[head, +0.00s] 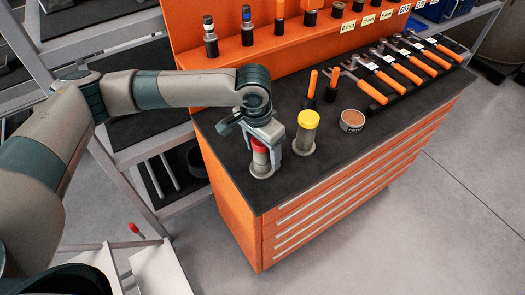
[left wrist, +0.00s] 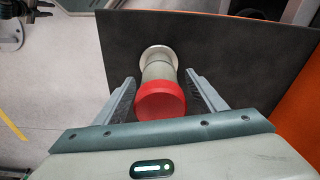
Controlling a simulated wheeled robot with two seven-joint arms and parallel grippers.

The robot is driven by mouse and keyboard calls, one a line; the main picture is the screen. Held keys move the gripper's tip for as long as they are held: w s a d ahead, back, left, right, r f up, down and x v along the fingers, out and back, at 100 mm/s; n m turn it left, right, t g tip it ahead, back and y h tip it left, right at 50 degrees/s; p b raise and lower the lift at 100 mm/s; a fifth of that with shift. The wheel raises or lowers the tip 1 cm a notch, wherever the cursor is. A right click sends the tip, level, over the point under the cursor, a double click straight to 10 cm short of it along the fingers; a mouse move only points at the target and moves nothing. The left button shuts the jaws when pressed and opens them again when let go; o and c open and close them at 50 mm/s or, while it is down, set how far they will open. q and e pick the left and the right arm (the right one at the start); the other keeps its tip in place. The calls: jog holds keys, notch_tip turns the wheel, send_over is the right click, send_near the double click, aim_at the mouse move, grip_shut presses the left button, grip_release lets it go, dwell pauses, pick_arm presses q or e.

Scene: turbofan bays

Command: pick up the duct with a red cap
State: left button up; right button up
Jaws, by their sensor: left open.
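The duct with a red cap (head: 260,146) stands upright near the left front corner of the black worktop. In the left wrist view its red cap (left wrist: 160,100) faces the camera, with the grey duct body (left wrist: 159,70) and a pale round base behind it. My left gripper (head: 262,148) is at the duct from above, its fingers open on either side of it. In the left wrist view a gap shows between the duct and each finger of the left gripper (left wrist: 160,97). A duct with a yellow cap (head: 306,132) stands just to the right. My right gripper is not in view.
The orange drawer cabinet (head: 350,185) carries the black worktop (head: 360,150). A round tin (head: 352,121) stands right of the yellow-capped duct. Orange-handled tools (head: 400,72) lie at the back right. An orange back panel (head: 290,50) rises behind, and grey shelving (head: 110,45) stands left.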

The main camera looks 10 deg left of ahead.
pick_arm(q)
jog(key=shift+w+f, duration=0.1)
jog(key=shift+f, duration=0.85)
jog(key=shift+d, duration=0.1)
jog(key=c, duration=1.2)
